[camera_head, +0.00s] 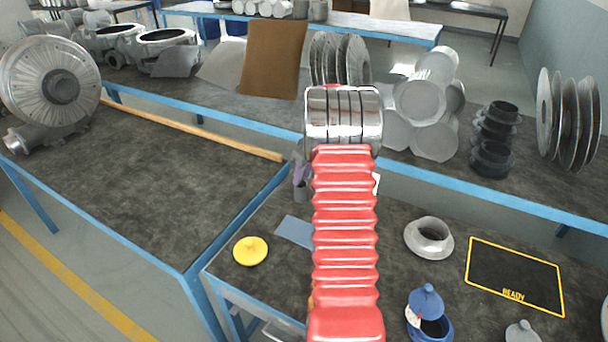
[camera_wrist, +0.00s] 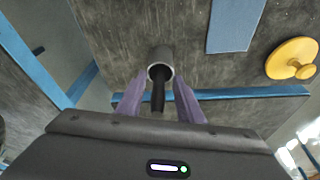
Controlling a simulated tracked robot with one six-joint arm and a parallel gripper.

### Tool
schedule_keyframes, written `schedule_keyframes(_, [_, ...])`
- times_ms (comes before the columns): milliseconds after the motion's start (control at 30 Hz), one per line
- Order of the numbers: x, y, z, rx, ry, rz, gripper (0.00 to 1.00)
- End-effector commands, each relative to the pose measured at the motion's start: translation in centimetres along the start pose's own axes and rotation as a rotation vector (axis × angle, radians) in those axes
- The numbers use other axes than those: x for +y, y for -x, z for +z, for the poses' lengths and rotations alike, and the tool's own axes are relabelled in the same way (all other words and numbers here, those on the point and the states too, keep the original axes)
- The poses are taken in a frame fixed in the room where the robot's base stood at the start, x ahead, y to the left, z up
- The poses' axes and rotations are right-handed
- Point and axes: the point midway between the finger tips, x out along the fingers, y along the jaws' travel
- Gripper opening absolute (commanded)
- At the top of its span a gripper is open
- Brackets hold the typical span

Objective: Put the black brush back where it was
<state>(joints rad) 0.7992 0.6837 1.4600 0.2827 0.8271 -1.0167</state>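The black brush (camera_wrist: 158,92) shows in the wrist view as a dark handle sticking out of a small grey cup (camera_wrist: 160,60). The cup also shows in the head view (camera_head: 300,190), at the left edge of my red arm, on the dark bench. My gripper (camera_wrist: 160,82) has its two purple fingers on either side of the handle, close to the cup's mouth. A narrow gap shows between the handle and each finger, so the gripper looks open around it. The brush's lower end is hidden inside the cup. My arm covers most of this spot in the head view.
A blue-grey mat (camera_head: 294,232) and a yellow knobbed lid (camera_head: 250,251) lie near the cup. A grey flanged ring (camera_head: 429,238), a blue lidded pot (camera_head: 430,325) and a yellow-outlined READY area (camera_head: 516,277) are at right. A wooden pole (camera_head: 190,130) lies on the left bench.

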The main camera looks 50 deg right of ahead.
Motion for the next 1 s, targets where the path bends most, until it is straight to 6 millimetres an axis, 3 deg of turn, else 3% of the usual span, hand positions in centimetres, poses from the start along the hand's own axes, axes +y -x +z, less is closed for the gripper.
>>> schedule_keyframes(333, [0.1,1.9,-0.1,0.002,0.0,0.002,0.34])
schedule_keyframes(800, [0.1,9.8,-0.1,0.002,-0.001,0.003,0.34])
schedule_keyframes(1000, [0.0,11.8,0.0,0.0,0.0,0.001,0.34])
